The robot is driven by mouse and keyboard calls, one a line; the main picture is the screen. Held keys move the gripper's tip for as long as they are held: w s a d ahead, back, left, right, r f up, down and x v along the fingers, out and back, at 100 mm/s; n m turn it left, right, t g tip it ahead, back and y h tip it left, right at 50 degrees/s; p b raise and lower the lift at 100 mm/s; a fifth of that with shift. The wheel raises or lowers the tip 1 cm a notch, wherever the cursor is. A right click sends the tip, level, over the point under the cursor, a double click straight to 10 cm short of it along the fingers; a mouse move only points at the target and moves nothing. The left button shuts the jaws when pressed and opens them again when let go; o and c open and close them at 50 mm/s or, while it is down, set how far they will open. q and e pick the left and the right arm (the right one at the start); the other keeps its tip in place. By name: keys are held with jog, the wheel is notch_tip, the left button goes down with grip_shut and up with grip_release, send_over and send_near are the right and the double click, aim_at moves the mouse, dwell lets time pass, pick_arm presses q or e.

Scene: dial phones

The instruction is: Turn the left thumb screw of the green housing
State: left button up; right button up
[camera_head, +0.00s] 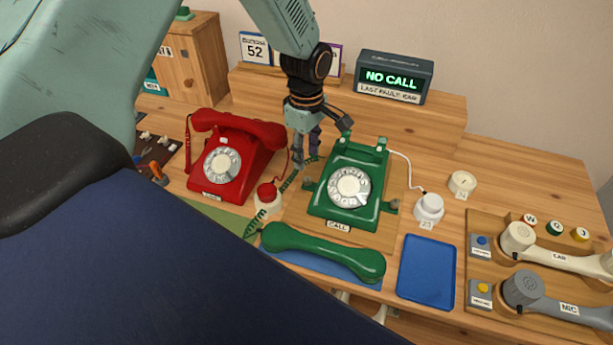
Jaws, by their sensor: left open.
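The green phone housing (360,165) stands upright on the wooden table, with a white dial (349,187) and a CALL label on its front. Its left thumb screw (309,184) is a small dark knob low on its left side. A matching right thumb screw (393,205) is on the other side. My left gripper (315,150) points down, open and empty, above and behind the left thumb screw, close to the housing's upper left corner. I cannot tell whether it touches the housing. My right gripper is not in view.
A red phone (228,160) stands left of the housing. A red-topped button (267,198) sits between them. The green handset (323,251) lies in front on a blue mat. An empty blue tray (426,270) is front right. A NO CALL display (394,76) stands behind.

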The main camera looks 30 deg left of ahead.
aim_at(306, 178)
pick_arm(q)
jog(key=shift+f, duration=0.55)
notch_tip(306, 178, down, 7)
jog(key=shift+r+b, duration=0.15)
jog(key=shift+b, duration=0.3)
grip_shut()
